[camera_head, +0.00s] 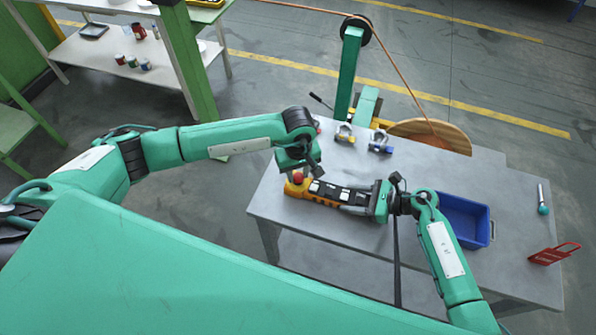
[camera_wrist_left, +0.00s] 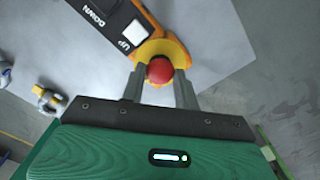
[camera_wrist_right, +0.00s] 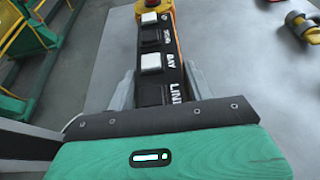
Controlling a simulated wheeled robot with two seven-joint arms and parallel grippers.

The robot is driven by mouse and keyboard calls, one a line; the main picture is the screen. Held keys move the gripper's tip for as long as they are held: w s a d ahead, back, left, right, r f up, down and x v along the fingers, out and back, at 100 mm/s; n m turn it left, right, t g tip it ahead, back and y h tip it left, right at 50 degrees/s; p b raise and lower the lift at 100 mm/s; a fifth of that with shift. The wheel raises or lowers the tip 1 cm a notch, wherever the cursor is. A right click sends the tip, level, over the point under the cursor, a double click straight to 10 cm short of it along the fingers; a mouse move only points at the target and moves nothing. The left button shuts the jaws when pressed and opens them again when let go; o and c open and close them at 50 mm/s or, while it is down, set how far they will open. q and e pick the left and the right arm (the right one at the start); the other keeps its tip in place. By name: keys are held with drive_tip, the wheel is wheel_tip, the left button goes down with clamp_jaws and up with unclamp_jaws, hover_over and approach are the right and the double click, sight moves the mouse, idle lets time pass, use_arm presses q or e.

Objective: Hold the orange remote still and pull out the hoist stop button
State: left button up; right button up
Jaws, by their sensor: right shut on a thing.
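The orange remote (camera_head: 323,197) lies on the grey table, with a black face and white buttons. Its red stop button (camera_head: 297,177) sits on the yellow end at the left. In the left wrist view the red button (camera_wrist_left: 159,70) lies between the fingertips of my left gripper (camera_wrist_left: 160,86), which are apart with a gap on each side. My right gripper (camera_wrist_right: 151,88) is shut on the remote's body, one finger on each side, at the end away from the button. The remote (camera_wrist_right: 152,40) runs forward from between those fingers.
A blue bin (camera_head: 463,220) stands right of my right gripper. A red lockout tag (camera_head: 554,254) and a teal-ended tool (camera_head: 542,200) lie at the table's right. Two clamp-like parts (camera_head: 344,133) (camera_head: 380,142) lie at the back. A green post (camera_head: 348,72) rises behind the table.

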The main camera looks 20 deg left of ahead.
sight(298, 176)
use_arm(q)
drive_tip(key=shift+r, duration=0.5)
clamp_jaws()
drive_tip(key=o, duration=1.1)
unclamp_jaws()
wheel_tip(298, 176, up, 12)
drive_tip(key=shift+r, duration=0.1)
use_arm(e)
drive_tip(key=o, duration=1.4)
